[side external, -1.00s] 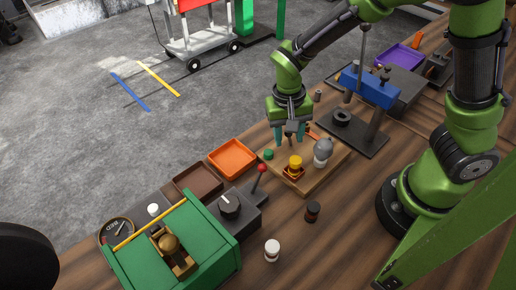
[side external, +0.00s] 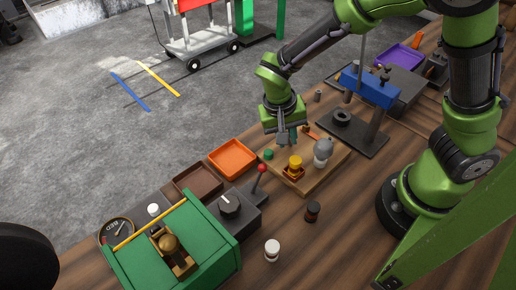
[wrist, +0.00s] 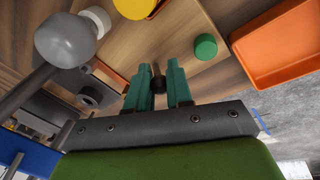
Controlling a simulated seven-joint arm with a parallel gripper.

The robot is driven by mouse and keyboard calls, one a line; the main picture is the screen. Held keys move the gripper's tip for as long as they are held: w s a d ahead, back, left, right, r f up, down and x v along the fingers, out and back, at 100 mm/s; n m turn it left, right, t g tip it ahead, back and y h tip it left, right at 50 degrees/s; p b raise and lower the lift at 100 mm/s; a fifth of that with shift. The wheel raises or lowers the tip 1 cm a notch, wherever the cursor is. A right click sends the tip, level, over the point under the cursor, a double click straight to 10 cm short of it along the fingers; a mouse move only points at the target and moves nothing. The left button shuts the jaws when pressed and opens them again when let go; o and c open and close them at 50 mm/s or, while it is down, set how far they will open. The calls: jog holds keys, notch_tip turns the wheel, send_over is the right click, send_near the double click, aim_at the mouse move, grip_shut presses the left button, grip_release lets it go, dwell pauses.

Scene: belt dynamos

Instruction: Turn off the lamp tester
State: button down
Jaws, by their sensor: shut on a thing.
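The lamp tester looks to be the wooden board (side external: 318,170) with a yellow lamp (side external: 295,162), a grey rounded part (side external: 323,148) and a green button (side external: 268,154). In the wrist view I see the yellow lamp (wrist: 134,5) at the top edge, the grey part (wrist: 65,40) at left and the green button (wrist: 205,46) at right. My gripper (side external: 288,138) is low over the board's far side. Its teal fingers (wrist: 158,82) are shut on a small dark switch lever (wrist: 158,85). The lever's base is partly hidden by the fingers.
An orange tray (side external: 232,158) and a brown tray (side external: 197,181) lie left of the board. A red-knobbed lever (side external: 262,168) and a dial box (side external: 230,206) stand in front-left. A blue-topped press (side external: 370,88) stands behind right. A dark bottle (side external: 312,211) stands in front.

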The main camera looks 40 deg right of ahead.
jog(key=c, duration=1.1)
grip_release()
jog(key=shift+o, duration=0.2)
jog(key=v, duration=1.7)
